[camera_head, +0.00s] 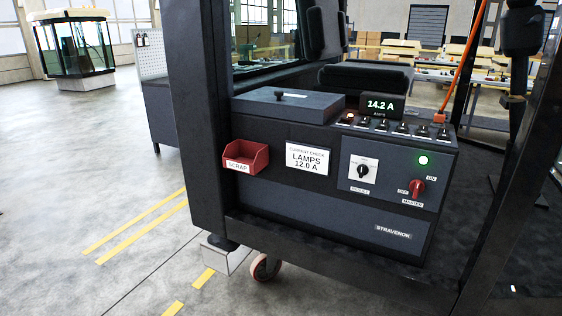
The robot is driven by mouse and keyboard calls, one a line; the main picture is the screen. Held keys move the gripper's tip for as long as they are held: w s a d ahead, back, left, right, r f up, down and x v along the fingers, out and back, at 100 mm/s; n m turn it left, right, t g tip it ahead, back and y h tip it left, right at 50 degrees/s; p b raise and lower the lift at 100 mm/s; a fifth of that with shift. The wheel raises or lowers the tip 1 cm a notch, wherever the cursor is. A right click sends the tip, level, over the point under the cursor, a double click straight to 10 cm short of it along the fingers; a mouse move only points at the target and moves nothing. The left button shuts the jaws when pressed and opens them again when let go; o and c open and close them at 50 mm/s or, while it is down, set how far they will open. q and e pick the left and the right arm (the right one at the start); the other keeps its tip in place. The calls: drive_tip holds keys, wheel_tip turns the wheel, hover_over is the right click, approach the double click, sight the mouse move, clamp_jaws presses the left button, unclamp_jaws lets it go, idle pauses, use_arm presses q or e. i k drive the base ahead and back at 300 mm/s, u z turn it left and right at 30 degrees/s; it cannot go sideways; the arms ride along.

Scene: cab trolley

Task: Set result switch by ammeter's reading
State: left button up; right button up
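The ammeter (380,106) stands on top of the dark console and reads 14.2 A in green digits. A white card (307,158) on the console front reads "Current check, lamps, 12.0 A". The result switch (363,170) is a black knob on a white plate, right of the card. Its knob looks close to upright, but its plate markings are too small to read. The red master switch (417,189) sits to its right between OFF and ON labels, and a green lamp (423,160) glows above it. Neither gripper is in view.
A row of small toggle switches (383,125) runs along the console top. A red scrap bin (246,157) hangs at the left of the front. Dark cab posts (200,120) frame both sides. An orange cable (462,60) rises at the right. The floor at left is open.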

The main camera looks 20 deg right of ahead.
sight(363, 170)
drive_tip(key=u, duration=0.45)
drive_tip(key=i, duration=0.9)
drive_tip(key=z, duration=0.75)
drive_tip(key=i, duration=0.7)
drive_tip(key=z, duration=0.85)
